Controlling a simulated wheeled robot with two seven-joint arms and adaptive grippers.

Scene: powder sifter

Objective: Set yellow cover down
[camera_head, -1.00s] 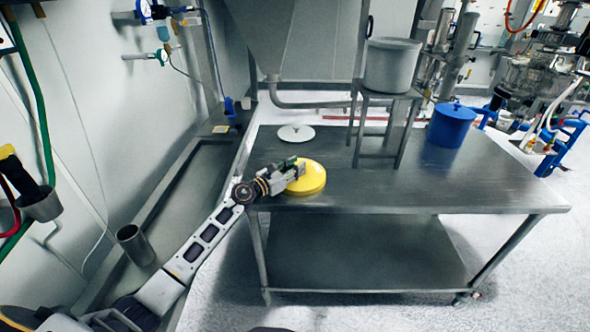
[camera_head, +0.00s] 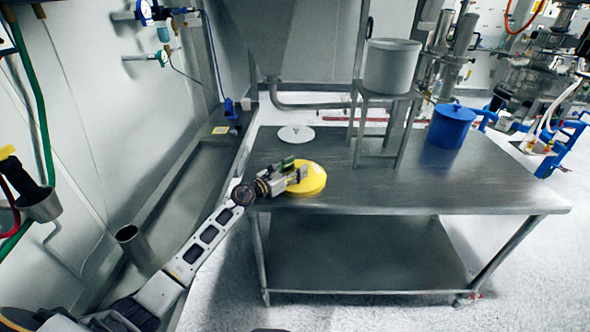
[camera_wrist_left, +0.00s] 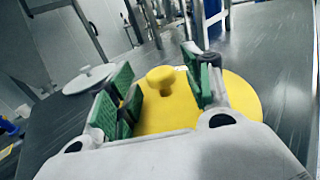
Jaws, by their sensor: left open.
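The yellow cover (camera_head: 313,179) is a round disc lying flat on the left front part of the metal table (camera_head: 450,190). In the left wrist view the cover (camera_wrist_left: 240,97) shows a knob on top. My left gripper (camera_head: 300,174) is over the cover, its green-padded fingers apart on either side of the knob. In the left wrist view a gap shows between the fingers (camera_wrist_left: 163,92) and the knob, so the gripper is open. My right gripper is not in view.
A white lid (camera_head: 296,133) lies behind the yellow cover. A grey pot (camera_head: 391,66) stands on a metal stand (camera_head: 358,125), with a blue lidded bucket (camera_head: 451,127) to its right. The table's right front is clear.

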